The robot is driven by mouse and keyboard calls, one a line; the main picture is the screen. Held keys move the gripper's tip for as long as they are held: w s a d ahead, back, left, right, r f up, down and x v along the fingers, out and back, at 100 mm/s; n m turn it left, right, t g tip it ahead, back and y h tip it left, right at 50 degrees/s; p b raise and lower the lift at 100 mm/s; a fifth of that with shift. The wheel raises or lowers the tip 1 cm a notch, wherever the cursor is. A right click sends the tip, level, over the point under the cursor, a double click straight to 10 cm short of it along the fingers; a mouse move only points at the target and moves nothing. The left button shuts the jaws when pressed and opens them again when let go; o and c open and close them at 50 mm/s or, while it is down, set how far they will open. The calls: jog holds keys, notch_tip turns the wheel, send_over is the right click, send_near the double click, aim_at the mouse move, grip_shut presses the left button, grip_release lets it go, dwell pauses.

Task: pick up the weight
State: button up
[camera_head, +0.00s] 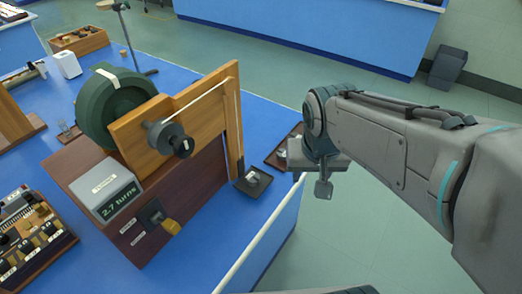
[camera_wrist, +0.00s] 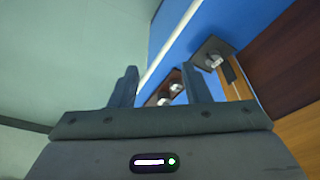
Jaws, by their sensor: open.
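A small silvery weight (camera_head: 254,178) sits on a dark square pad (camera_head: 244,189) at the foot of a wooden post, near the bench's right edge. In the wrist view this weight (camera_wrist: 214,61) shows beyond the right finger. A brown tray (camera_head: 275,157) lies behind it, partly hidden by my gripper; in the wrist view it holds silvery pieces (camera_wrist: 165,101), seen between the fingers. My gripper (camera_head: 323,190) is open and empty, right of the pad and apart from it. In the wrist view its two fingers (camera_wrist: 160,88) stand apart.
The wooden apparatus (camera_head: 185,190), with a green wheel (camera_head: 113,108), a crank and a "turns" display (camera_head: 108,192), stands left of the pad. Its upright post (camera_head: 233,125) is close to the weight. The bench edge (camera_head: 258,243) is pale; green floor lies to its right.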

jog(key=w+a+f+m+b, duration=0.2)
jog(key=w+a+f, duration=0.2)
jog(key=w+a, duration=0.75)
send_over(253, 177)
jog(key=s, duration=0.1)
jog(key=shift+h, duration=0.3)
notch_tip(253, 177, down, 9)
jog(key=shift+s+a+r, duration=0.1)
jog(key=shift+r, duration=0.05)
jog(key=shift+x, duration=2.6)
jog(key=shift+s+a, duration=0.1)
jog(key=shift+s, duration=0.1)
jog(key=c, duration=0.7)
jog(key=shift+c, duration=0.2)
